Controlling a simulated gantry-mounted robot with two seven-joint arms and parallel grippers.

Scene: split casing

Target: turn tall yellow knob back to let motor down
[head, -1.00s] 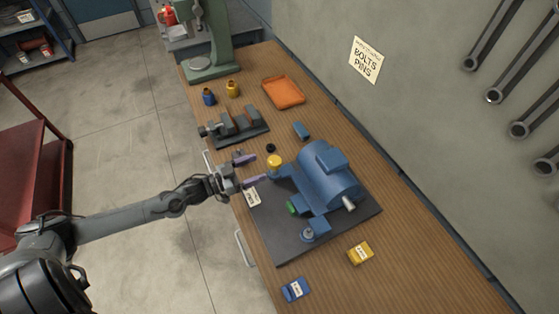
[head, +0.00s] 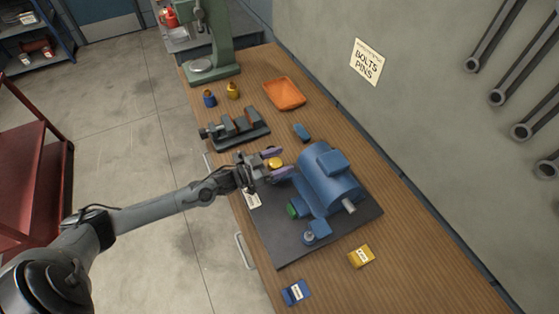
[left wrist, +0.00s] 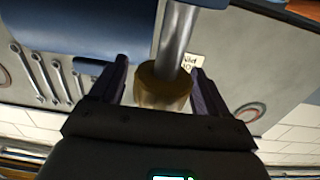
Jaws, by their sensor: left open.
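The fingers and wrist partly hide the knob's lower part in the head view. My right gripper is not in view.
A dark vise (head: 240,128) stands behind my gripper, and an orange tray (head: 284,93) lies further back. A yellow box (head: 361,256) and a blue box (head: 296,292) lie at the front. Free wood shows right of the plate.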

